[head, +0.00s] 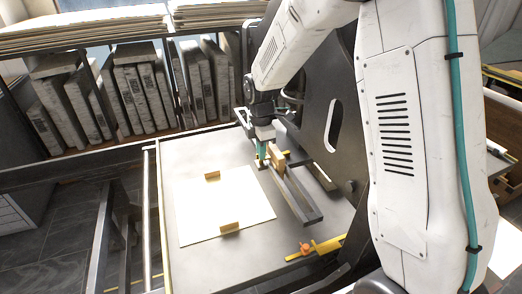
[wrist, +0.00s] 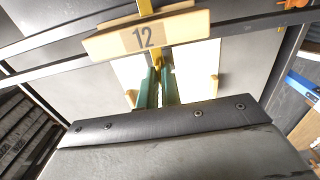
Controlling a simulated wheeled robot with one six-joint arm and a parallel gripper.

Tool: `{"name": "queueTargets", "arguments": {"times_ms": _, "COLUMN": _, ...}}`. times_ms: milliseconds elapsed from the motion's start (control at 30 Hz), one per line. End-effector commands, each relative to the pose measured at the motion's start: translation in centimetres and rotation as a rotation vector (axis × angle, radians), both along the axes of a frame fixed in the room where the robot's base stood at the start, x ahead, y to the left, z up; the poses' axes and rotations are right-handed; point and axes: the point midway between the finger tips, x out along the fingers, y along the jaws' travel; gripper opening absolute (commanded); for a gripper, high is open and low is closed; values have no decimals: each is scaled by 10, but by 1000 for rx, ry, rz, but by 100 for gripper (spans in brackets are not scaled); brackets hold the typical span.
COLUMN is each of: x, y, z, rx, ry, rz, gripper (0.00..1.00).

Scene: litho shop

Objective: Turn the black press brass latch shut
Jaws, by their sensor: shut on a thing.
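The black press brass latch (wrist: 156,62) shows as a yellow strip between my fingers in the wrist view. A tan block marked 12 (wrist: 145,36) covers part of it. In the head view, my gripper (head: 261,160), with teal fingers, is low over the press bed beside the tan block (head: 277,157). In the wrist view the gripper (wrist: 160,75) is shut on the latch. How far the latch is turned cannot be told, as the block and fingers hide much of it.
A dark bar (head: 297,196) spans the bed beside the block. White paper (head: 222,205) with two small wooden pieces lies on the grey bed (head: 190,158). A brass strip with an orange knob (head: 304,249) is at the front right. A tall dark plate (head: 333,85) stands behind.

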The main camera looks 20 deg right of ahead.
Motion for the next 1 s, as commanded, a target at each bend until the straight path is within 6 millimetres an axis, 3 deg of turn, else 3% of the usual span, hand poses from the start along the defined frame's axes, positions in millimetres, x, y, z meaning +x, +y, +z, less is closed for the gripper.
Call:
{"name": "queueTargets", "arguments": {"times_ms": 167, "x": 1, "y": -1, "z": 0, "rx": -1, "ry": -2, "rz": 0, "gripper": 0}}
{"name": "queueTargets", "arguments": {"times_ms": 267, "x": 1, "y": -1, "z": 0, "rx": -1, "ry": -2, "rz": 0, "gripper": 27}}
{"name": "queueTargets", "arguments": {"times_ms": 633, "x": 1, "y": 0, "z": 6, "rx": 0, "ry": -3, "rz": -1, "gripper": 27}}
{"name": "queueTargets", "arguments": {"times_ms": 1000, "x": 1, "y": -1, "z": 65, "rx": -1, "ry": -3, "rz": -1, "gripper": 27}}
